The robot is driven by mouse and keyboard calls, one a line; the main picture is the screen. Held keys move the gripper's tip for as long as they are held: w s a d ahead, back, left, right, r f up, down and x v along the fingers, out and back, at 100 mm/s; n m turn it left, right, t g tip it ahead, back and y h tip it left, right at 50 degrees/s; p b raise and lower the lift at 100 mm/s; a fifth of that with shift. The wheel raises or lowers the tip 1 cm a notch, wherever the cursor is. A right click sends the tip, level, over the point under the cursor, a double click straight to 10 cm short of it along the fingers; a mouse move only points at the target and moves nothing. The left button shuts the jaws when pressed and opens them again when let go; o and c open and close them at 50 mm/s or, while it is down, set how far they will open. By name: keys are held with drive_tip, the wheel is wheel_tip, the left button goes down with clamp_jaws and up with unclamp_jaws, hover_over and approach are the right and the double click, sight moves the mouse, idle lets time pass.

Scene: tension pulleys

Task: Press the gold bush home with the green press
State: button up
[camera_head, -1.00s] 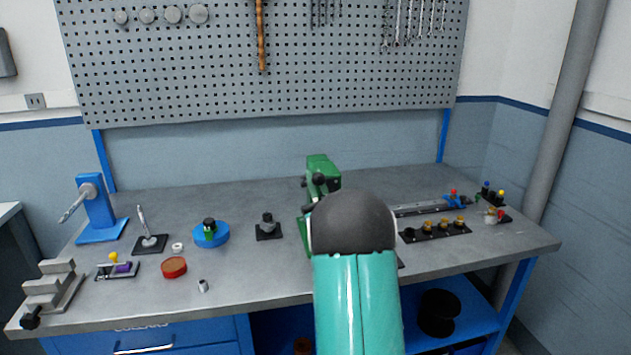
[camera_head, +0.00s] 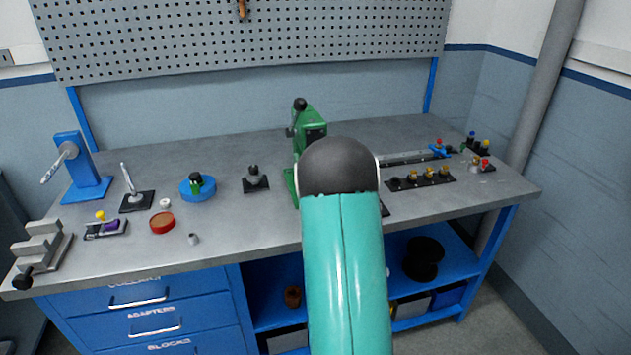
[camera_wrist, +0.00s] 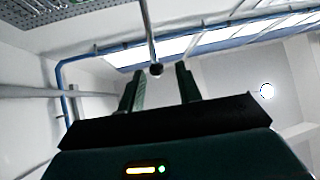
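The green press (camera_head: 312,128) stands on the bench mid-picture in the head view, its lower part partly hidden by my arm. A black knob (camera_head: 299,104) shows at its top left. Several gold pieces (camera_head: 428,173) sit in a black rack at the right; I cannot tell which is the gold bush, or whether one is in the press. My gripper is hidden in the head view. In the wrist view my gripper (camera_wrist: 160,75) points upward, its two fingers apart. A thin rod with a dark ball end (camera_wrist: 156,69) shows between the fingertips; contact cannot be told.
The black rack (camera_head: 420,181) is right of my arm, with a long rail (camera_head: 405,158) behind it. A blue round fixture (camera_head: 197,189), a dark post block (camera_head: 254,181) and a red dish (camera_head: 162,223) stand left. The bench front (camera_head: 275,236) has free room.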

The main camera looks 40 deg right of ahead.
drive_tip(key=v, duration=0.6)
idle(0.6)
